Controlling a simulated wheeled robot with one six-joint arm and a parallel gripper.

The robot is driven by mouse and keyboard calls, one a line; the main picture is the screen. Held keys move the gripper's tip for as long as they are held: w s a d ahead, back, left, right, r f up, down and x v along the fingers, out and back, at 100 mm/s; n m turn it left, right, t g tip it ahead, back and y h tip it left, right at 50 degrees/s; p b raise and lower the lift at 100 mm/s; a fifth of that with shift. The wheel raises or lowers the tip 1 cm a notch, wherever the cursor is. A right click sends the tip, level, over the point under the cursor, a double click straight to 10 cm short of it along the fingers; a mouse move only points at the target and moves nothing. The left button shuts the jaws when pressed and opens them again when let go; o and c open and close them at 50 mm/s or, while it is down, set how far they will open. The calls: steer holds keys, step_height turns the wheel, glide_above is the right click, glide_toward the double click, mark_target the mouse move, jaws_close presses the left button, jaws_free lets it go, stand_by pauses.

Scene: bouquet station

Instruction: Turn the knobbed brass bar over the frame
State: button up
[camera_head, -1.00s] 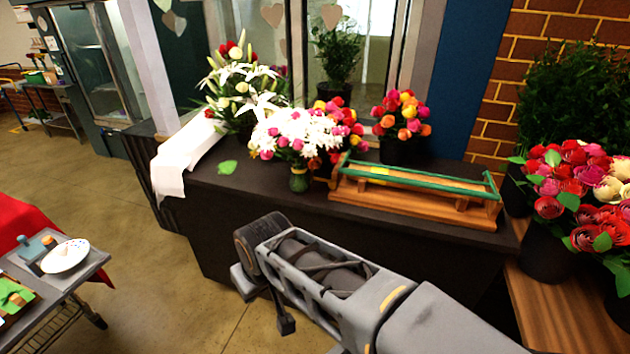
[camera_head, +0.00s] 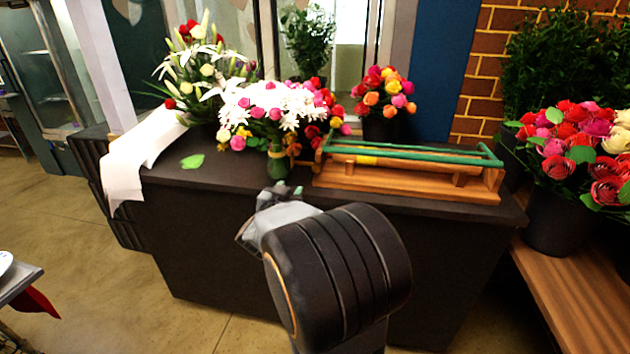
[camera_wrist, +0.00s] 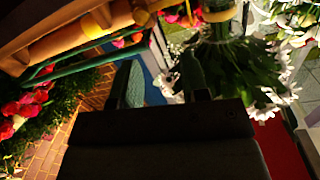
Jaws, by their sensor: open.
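A wooden frame (camera_head: 430,190) stands on the dark counter, with a wooden roller (camera_head: 420,158) bearing a yellow band. A green bar (camera_head: 410,151) with bent ends spans its length. I make out no brass colour or clear knob on this bar. In the wrist view the frame (camera_wrist: 60,14), roller (camera_wrist: 65,42) and green bar (camera_wrist: 95,62) show at upper left. My gripper (camera_wrist: 162,80) is open, with nothing seen between its fingers. In the head view my gripper (camera_head: 278,192) is by the counter's front edge, left of the frame and apart from it. My wrist hides part of the gripper.
A green vase (camera_head: 278,165) with a white and pink bouquet (camera_head: 275,118) stands just beyond my gripper, left of the frame. A rose pot (camera_head: 380,125) stands behind the frame. A white cloth (camera_head: 140,165) hangs at the counter's left end. Bare counter (camera_head: 225,170) lies left of the vase.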

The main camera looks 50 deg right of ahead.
mark_target(316, 169)
steer(key=shift+m+g+h, duration=0.5)
steer(key=shift+g, duration=0.1)
steer(key=x, duration=0.4)
steer(key=s+x, duration=0.1)
steer(key=x, duration=0.4)
steer(key=b+x, duration=0.1)
steer(key=x, duration=0.4)
steer(key=shift+s+d+f, duration=0.25)
steer(key=shift+d+f, duration=0.05)
steer(key=shift+d, duration=0.3)
jaws_close()
